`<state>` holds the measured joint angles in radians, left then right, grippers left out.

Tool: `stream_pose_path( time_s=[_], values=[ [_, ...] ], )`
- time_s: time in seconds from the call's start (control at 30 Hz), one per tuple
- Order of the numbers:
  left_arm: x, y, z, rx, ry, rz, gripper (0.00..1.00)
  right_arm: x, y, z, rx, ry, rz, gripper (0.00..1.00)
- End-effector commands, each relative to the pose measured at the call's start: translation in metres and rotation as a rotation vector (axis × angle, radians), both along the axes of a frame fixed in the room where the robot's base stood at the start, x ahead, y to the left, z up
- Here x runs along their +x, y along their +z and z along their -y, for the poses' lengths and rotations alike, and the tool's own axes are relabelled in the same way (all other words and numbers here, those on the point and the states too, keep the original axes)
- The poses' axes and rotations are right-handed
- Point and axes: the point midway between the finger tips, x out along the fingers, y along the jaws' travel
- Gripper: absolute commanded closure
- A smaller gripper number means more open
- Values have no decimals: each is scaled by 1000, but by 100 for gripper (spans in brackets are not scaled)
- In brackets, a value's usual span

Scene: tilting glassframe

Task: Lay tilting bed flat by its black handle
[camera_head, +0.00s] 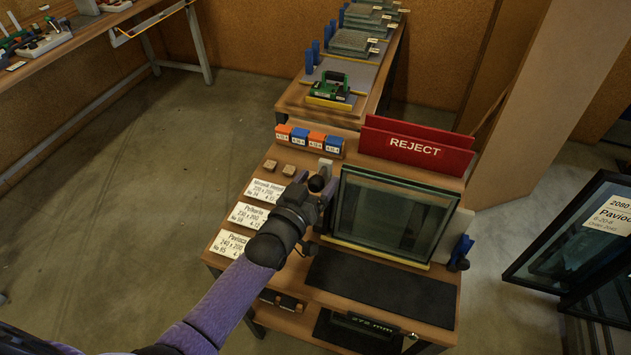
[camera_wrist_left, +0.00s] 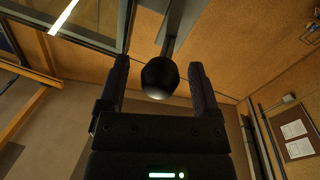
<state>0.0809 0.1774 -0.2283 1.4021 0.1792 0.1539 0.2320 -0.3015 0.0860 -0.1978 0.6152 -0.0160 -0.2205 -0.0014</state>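The tilting bed (camera_head: 432,252) stands steeply raised on the wooden bench, with a glass pane (camera_head: 390,215) in its frame. Its black handle, a round ball knob (camera_head: 316,183), is at the bed's left side, and it also shows in the left wrist view (camera_wrist_left: 162,77) on a grey bar. My left gripper (camera_head: 322,192) is at the knob. In the left wrist view, its two fingers (camera_wrist_left: 158,88) are spread, with the knob between or just beyond their tips. My right gripper is out of view.
A red REJECT rack (camera_head: 415,147) stands behind the bed. A black mat (camera_head: 380,288) lies in front of it. White labels (camera_head: 248,215) and small wooden blocks (camera_head: 270,166) lie left of my gripper. A blue clamp-like part (camera_head: 461,249) is at the bench's right edge.

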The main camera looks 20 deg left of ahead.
Motion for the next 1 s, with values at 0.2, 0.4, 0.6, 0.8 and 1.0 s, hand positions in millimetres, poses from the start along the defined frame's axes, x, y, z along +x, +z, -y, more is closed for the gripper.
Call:
stream_pose_path(
  time_s=[0.2, 0.4, 0.6, 0.8, 1.0],
  values=[
    [0, 0, 0, 0, 0, 0, 66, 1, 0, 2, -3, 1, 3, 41],
    [0, 0, 0, 1, 0, 0, 100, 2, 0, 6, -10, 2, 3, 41],
    [0, 0, 0, 1, 0, 0, 100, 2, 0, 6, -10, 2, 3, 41],
    [0, 0, 0, 1, 0, -5, 100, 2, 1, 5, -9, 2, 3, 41],
    [6, 3, 0, 4, 0, -39, 100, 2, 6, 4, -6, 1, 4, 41]
  ],
)
